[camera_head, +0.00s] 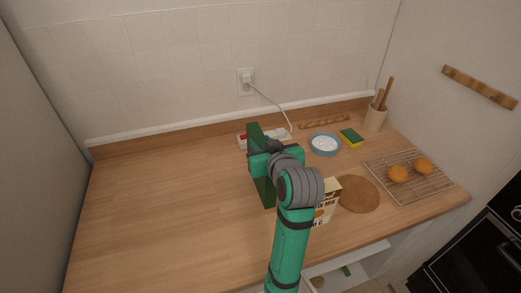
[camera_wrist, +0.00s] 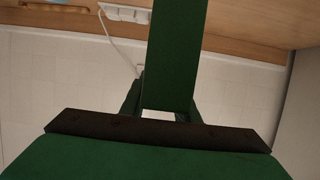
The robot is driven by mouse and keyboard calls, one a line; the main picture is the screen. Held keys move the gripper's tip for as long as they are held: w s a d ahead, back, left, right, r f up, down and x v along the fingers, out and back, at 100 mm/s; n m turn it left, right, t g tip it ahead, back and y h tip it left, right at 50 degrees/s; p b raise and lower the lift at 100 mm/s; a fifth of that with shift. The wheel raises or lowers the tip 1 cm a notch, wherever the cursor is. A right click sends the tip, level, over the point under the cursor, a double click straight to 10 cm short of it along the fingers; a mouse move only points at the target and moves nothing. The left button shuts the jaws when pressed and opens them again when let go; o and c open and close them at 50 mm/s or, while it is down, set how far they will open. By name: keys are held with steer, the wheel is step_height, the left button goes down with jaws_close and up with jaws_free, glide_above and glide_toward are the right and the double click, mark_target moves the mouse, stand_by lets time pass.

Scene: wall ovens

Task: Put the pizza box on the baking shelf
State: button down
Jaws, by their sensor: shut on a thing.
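A flat dark green box (camera_head: 256,138), which looks like the pizza box, stands on edge over the wooden counter in the head view. My gripper (camera_head: 264,160) is shut on it, and my arm hides part of it. Whether its lower edge touches the counter I cannot tell. In the wrist view a dark green panel (camera_wrist: 175,55), likely the box, runs up from between the fingers of my gripper (camera_wrist: 170,115). I cannot identify the baking shelf for certain; a black oven front (camera_head: 480,255) shows at the lower right of the head view.
A carton (camera_head: 328,197) stands beside my arm, near a round board (camera_head: 358,194). A wire rack (camera_head: 437,184) with two buns, a blue bowl (camera_head: 323,143), a sponge (camera_head: 351,137) and a utensil cup (camera_head: 376,117) are at right. The counter's left (camera_head: 160,210) is clear.

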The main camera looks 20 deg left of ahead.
step_height(320, 180, down, 4)
steer(key=shift+w+r, duration=0.15)
stand_by(0.3)
steer(key=c, duration=1.4)
jaws_free()
steer(key=shift+a, duration=0.1)
steer(key=shift+o, duration=0.2)
steer(key=shift+r, duration=0.1)
